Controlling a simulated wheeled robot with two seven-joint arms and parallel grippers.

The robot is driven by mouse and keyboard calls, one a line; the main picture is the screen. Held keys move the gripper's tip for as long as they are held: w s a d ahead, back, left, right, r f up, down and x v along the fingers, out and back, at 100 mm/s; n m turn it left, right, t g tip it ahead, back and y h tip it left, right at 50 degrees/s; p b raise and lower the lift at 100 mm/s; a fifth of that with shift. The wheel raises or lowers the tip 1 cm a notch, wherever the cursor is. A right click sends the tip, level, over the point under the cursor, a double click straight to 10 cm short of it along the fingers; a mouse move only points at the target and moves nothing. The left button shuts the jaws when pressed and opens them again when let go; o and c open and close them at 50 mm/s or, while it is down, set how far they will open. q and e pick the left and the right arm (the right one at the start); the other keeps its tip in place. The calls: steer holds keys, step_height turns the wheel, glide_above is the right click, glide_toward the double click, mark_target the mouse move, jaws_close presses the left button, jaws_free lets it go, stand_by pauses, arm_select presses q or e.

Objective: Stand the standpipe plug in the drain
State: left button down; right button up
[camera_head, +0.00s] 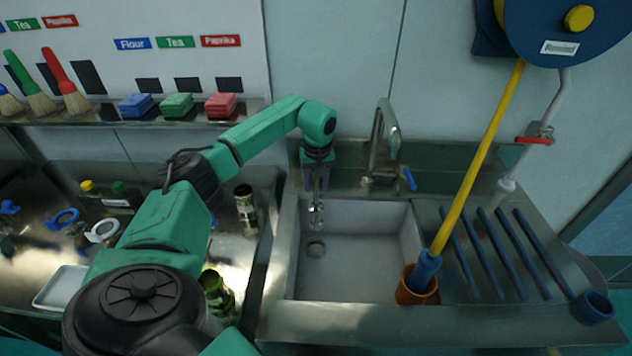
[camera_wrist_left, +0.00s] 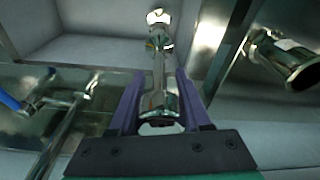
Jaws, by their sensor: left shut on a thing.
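The standpipe plug (camera_head: 316,212) is a slim, shiny metal pipe. My left gripper (camera_head: 318,184) is shut on its upper part and holds it roughly upright over the back left of the sink basin (camera_head: 372,272). In the left wrist view the plug (camera_wrist_left: 159,68) runs between the two purple fingers (camera_wrist_left: 158,84), away from the camera. The round drain (camera_head: 316,248) lies in the basin floor. My right gripper is out of view.
A faucet (camera_head: 385,140) with a blue lever stands behind the basin. Blue bars (camera_head: 500,250) cover the right drainboard. Jars (camera_head: 246,205) stand left of the sink.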

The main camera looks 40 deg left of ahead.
mark_target(316, 205)
arm_select(q)
steer(key=shift+f+b, duration=1.15)
steer(key=shift+f, duration=0.95)
steer(key=shift+f+b, duration=1.5)
steer(key=shift+f, duration=0.75)
steer(key=shift+f+b, duration=1.5)
steer(key=shift+f, duration=0.55)
steer(key=shift+c, duration=1.4)
jaws_free()
